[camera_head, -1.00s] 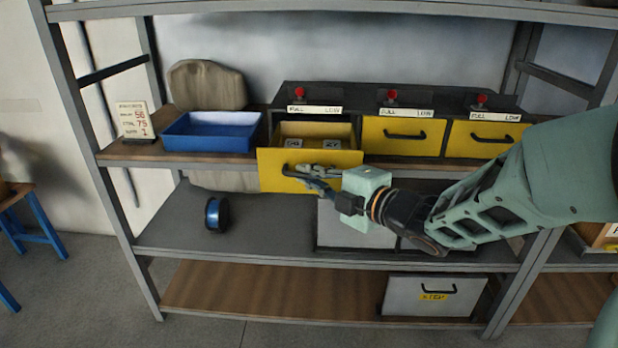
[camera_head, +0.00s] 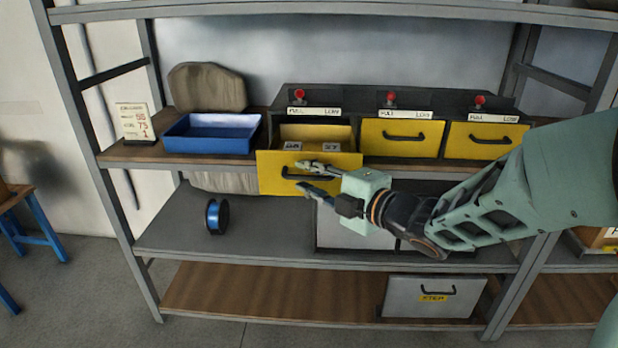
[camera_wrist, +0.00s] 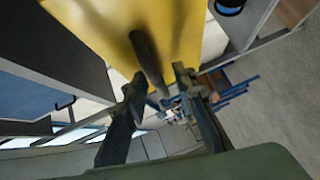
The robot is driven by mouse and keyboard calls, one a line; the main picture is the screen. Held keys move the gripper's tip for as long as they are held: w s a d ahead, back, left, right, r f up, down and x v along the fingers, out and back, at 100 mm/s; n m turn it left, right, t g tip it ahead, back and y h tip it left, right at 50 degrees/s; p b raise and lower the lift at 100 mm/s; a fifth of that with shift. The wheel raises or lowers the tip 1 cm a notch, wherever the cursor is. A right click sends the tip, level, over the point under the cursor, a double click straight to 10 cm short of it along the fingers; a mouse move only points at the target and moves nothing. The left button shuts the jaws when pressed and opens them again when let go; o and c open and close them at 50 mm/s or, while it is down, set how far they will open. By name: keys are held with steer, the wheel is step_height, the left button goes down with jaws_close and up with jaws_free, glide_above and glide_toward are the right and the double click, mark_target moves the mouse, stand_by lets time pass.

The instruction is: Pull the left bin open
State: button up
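The left yellow bin (camera_head: 272,176) stands pulled out of the black rack, its front well ahead of the two other bins and its inside showing. Its black handle (camera_head: 292,174) is on the front face and also shows in the wrist view (camera_wrist: 147,58). My gripper (camera_head: 301,176) is at the handle with its fingers spread, one above and one below it. In the wrist view the fingers stand apart with the handle between or just ahead of their tips. Whether a finger touches it I cannot tell.
Two shut yellow bins (camera_head: 402,140) (camera_head: 487,142) are to the right. A blue tray (camera_head: 211,143) and a small sign (camera_head: 135,123) stand left on the same shelf.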

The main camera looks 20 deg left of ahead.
steer(key=v, duration=1.2)
